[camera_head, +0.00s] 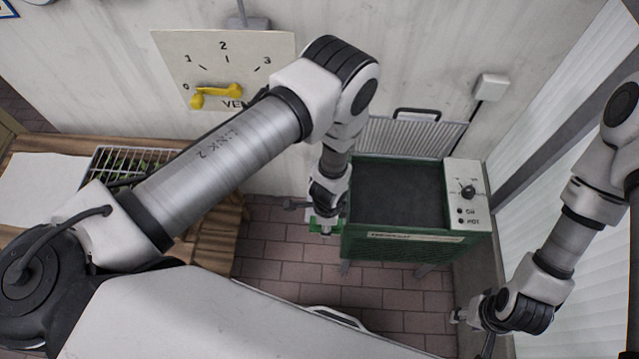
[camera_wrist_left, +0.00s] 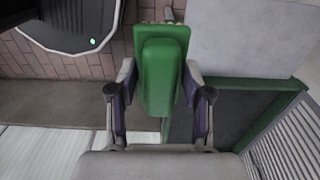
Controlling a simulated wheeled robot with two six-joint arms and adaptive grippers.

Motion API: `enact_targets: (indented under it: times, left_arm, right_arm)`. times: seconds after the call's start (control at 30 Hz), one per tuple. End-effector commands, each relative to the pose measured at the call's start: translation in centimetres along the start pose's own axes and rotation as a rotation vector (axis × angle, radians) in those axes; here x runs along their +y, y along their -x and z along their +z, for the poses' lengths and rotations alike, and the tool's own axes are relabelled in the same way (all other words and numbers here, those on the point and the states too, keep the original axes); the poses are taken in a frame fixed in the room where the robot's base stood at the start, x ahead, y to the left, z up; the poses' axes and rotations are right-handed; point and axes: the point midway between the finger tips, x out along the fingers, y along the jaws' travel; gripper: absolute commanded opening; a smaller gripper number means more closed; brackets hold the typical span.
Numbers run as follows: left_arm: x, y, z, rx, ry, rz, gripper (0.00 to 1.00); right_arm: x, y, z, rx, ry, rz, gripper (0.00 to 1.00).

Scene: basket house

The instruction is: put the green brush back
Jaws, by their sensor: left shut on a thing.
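The green brush (camera_wrist_left: 163,70) is held between the two fingers of my left gripper (camera_wrist_left: 160,100) in the left wrist view. Its green back faces the camera, and a strip of pale bristles shows at its far edge. In the head view a little green of the brush (camera_head: 314,228) shows at my left gripper (camera_head: 325,218), beside the left side of the green box with a dark top (camera_head: 415,247). I cannot tell whether they touch. My right gripper (camera_head: 468,318) is at the lower right, apart from the box; its fingers are too small to read.
A control panel (camera_head: 467,195) with a knob sits on the box's right end. A wooden bench (camera_head: 215,235) with a wire basket (camera_head: 125,160) stands at left. A dial board (camera_head: 225,60) with a yellow handle (camera_head: 215,97) is on the wall. Brick floor (camera_head: 275,250) lies between bench and box.

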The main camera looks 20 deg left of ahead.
Motion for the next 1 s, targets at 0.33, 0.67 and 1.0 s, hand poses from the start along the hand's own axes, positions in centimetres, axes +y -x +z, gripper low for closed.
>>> enact_targets:
  times: [0.33, 0.67, 1.0]
  left_arm:
    - [-4.6, -1.6, 0.1, 0.001, 0.001, 0.002, 0.17]
    - [-9.2, -2.4, 0.2, 0.003, -0.001, 0.002, 0.17]
    - [-12.7, -2.0, 0.3, 0.0, -0.001, 0.006, 0.17]
  right_arm:
    - [0.0, -2.2, -0.1, 0.002, 0.001, 0.0, 0.4]
    - [0.1, -11.0, -0.1, 0.003, 0.0, 0.0, 0.4]
    - [0.1, -16.2, -0.2, 0.003, 0.001, 0.0, 0.4]
